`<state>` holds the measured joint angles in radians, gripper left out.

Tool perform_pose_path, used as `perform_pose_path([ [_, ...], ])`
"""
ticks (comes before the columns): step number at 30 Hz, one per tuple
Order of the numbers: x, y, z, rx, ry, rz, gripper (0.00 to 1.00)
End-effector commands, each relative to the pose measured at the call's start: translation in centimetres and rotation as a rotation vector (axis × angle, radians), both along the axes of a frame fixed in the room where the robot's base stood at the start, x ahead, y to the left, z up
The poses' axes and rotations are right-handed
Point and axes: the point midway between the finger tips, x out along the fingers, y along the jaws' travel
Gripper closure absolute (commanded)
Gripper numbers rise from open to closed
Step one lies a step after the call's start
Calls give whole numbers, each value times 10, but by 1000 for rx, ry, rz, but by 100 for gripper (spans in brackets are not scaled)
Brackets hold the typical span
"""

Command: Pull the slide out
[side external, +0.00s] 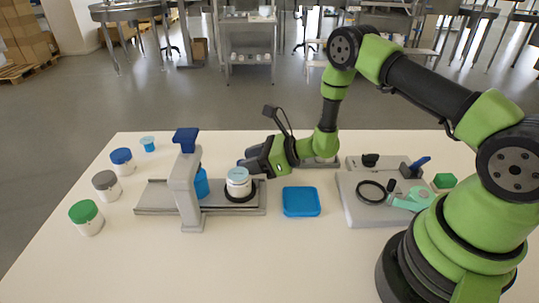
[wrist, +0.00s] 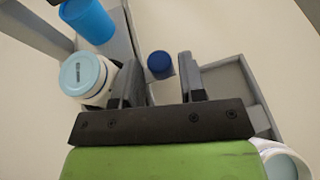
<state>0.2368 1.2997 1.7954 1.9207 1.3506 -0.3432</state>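The slide is a grey track (side external: 155,198) running left to right through a grey press stand (side external: 186,195) with a blue top. A white jar with a pale blue lid (side external: 238,182) sits in a black ring on its right part; it also shows in the wrist view (wrist: 86,77). My gripper (side external: 248,163) is just behind the jar, low and pointing left.
A blue square pad (side external: 301,202) lies right of the slide. A grey station (side external: 365,213) with a black ring and teal part stands farther right. Several lidded jars (side external: 86,217) line the left. A grey tray (wrist: 232,85) is beside my fingers. The front table is clear.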

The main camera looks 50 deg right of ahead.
Motion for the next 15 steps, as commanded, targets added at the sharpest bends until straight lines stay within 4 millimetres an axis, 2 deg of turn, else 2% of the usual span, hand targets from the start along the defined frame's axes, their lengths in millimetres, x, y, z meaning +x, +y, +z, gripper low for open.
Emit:
perform_pose_path([
  [9,-46,-32,24,2,0,-8,62],
  [15,-59,-40,30,0,-1,-3,62],
])
